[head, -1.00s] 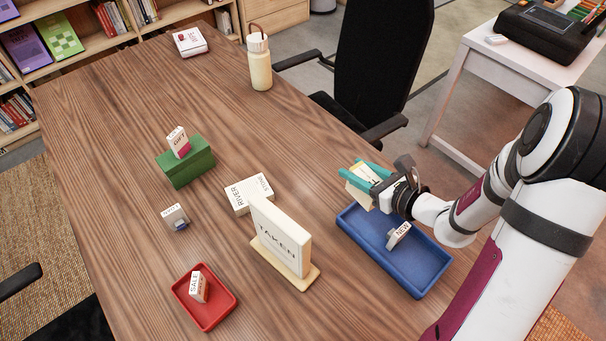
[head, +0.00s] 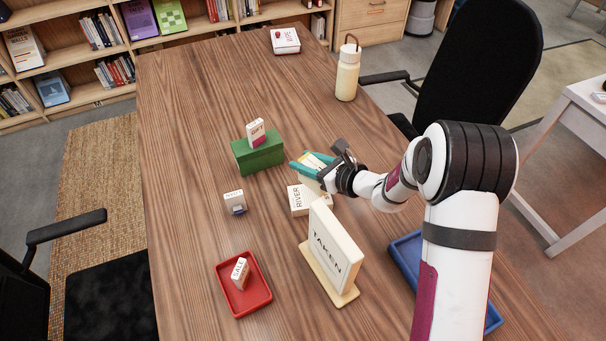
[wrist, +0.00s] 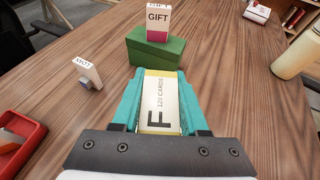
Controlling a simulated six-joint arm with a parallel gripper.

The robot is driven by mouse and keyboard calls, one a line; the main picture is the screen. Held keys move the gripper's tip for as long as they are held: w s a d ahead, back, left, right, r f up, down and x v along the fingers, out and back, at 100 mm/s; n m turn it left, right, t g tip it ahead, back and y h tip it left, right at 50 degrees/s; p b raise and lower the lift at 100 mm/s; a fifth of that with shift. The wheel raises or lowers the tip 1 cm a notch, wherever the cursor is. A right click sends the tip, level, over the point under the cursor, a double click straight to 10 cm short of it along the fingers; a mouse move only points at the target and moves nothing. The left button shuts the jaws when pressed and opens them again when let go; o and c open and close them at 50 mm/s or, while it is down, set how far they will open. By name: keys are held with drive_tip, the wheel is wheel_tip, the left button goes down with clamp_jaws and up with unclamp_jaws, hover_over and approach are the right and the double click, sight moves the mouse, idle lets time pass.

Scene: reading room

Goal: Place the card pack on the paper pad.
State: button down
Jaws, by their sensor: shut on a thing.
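The card pack (wrist: 160,100) is white and yellow and reads "120 CARDS" in the wrist view. My gripper (head: 307,164) is shut on it, with teal fingers on both sides. In the head view the held pack (head: 311,167) is above the table, right of the green box and close to a flat white block reading "RIVER" (head: 299,201). The gripper partly hides that block. Another flat white block (head: 285,41) with a small red thing on it lies at the far end. I cannot tell for sure which block is the paper pad.
The green box (head: 258,154) bears a "GIFT" block (head: 256,132). A "TAKEN" sign (head: 334,247), a red tray (head: 264,291) with a "SALE" block, a small white block (head: 233,200) and a blue tray (head: 404,252) are nearer. A bottle (head: 347,76) stands far right. The far middle is clear.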

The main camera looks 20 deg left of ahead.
drive_tip(key=shift+a+f, duration=0.25)
drive_tip(key=shift+f, duration=0.9)
drive_tip(key=shift+a+f, duration=0.25)
drive_tip(key=shift+f, duration=0.9)
drive_tip(key=shift+c, duration=2.2)
unclamp_jaws()
drive_tip(key=shift+f, duration=0.15)
drive_tip(key=shift+d+r, duration=0.1)
drive_tip(key=shift+r, duration=0.1)
drive_tip(key=v, duration=1.2)
drive_tip(key=shift+s+f, duration=0.1)
